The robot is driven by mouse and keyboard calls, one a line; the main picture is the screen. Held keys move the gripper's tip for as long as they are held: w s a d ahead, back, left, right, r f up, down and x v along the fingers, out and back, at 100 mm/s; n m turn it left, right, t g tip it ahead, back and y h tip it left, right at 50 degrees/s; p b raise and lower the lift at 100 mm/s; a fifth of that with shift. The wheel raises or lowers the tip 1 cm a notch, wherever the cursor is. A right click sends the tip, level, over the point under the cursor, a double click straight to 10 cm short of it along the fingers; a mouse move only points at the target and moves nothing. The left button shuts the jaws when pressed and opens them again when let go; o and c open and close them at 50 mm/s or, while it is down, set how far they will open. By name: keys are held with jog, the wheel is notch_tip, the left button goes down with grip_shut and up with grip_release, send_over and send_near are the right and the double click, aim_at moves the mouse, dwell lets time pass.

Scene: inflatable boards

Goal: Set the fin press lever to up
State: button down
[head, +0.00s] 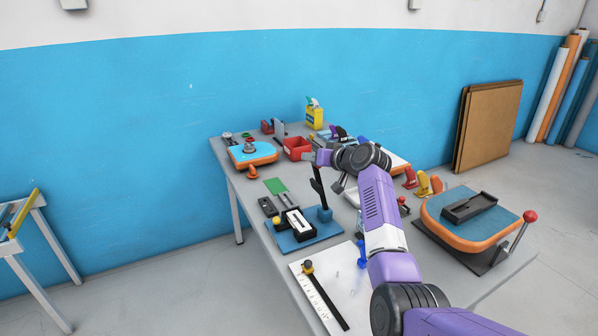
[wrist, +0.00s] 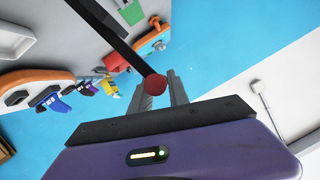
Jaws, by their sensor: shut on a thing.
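The fin press (head: 306,243) has a blue base plate, a blue post and a white-and-black block, and stands on the left part of the grey table. Its black lever (head: 318,187) rises steeply from the post, nearly upright. In the wrist view the lever (wrist: 116,41) is a long dark bar ending in a red ball knob (wrist: 156,84). My gripper (head: 318,158) is at the lever's top end. In the wrist view its fingers (wrist: 160,82) are on either side of the knob, shut on it. The knob is hidden in the head view.
A second device with an orange-and-blue board (head: 435,213) and a red-knobbed lever (head: 530,216) stands at the table's right. A red bin (head: 296,149), yellow container (head: 314,116) and orange-rimmed board (head: 268,154) lie behind. A white ruled board (head: 308,278) is in front.

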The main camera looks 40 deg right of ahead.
jog(key=shift+s+d+f+m+y+b, duration=0.15)
jog(key=shift+s+d+m+b, duration=0.1)
jog(key=shift+d, duration=0.3)
jog(key=shift+s+d+f+m+y+b, duration=0.15)
jog(key=shift+d+m+y+b, duration=0.1)
jog(key=shift+d, duration=0.35)
jog(key=shift+s+d+m+y+b, duration=0.1)
jog(key=shift+s+d+m+b, duration=0.15)
jog(key=shift+d, duration=0.3)
jog(key=c, duration=1.3)
grip_release()
jog(key=shift+w, duration=0.15)
jog(key=b+v, duration=0.1)
jog(key=v, duration=0.7)
